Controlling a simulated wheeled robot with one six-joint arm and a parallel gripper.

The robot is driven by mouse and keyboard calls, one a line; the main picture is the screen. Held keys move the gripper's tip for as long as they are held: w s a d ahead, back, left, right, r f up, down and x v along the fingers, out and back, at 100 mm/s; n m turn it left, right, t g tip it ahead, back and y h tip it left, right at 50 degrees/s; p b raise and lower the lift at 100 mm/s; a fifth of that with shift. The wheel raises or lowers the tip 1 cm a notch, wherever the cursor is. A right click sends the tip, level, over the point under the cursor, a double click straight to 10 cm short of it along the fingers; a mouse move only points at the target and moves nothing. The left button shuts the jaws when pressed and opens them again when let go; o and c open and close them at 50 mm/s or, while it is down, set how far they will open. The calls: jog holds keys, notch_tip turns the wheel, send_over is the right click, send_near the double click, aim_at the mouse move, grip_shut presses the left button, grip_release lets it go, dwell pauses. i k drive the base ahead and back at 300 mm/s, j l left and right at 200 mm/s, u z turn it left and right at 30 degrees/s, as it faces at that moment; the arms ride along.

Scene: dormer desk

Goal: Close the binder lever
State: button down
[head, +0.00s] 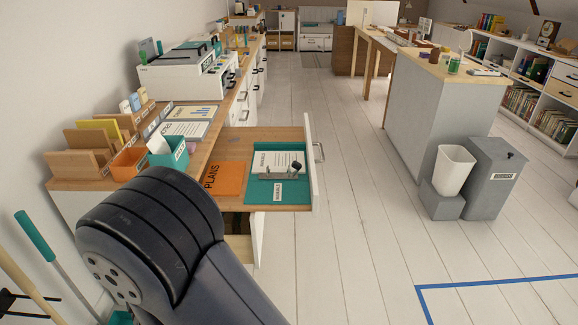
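A teal binder (258,191) lies open in a pulled-out wooden drawer, with white printed paper (270,160) in it. Its metal lever mechanism (283,172) sits near the drawer's white front, with a small dark tip at its upper right end. The lever seems to stand up from the binder, but it is too small to tell its exact angle. My gripper is not in view; only part of my dark arm shows in front of the drawer, at lower left.
An orange "PLANS" folder (225,179) lies beside the binder. The drawer front (311,160) juts into the aisle. A printer (185,75), papers and teal and orange bins stand on the counter. A white bin (454,171) and a grey bin stand right. The floor between is clear.

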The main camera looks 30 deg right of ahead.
aim_at(297, 165)
jog(key=i+z, duration=0.1)
jog(key=z, duration=1.5)
jog(key=i+j, duration=0.2)
jog(key=j, duration=0.15)
jog(key=i+j, duration=0.25)
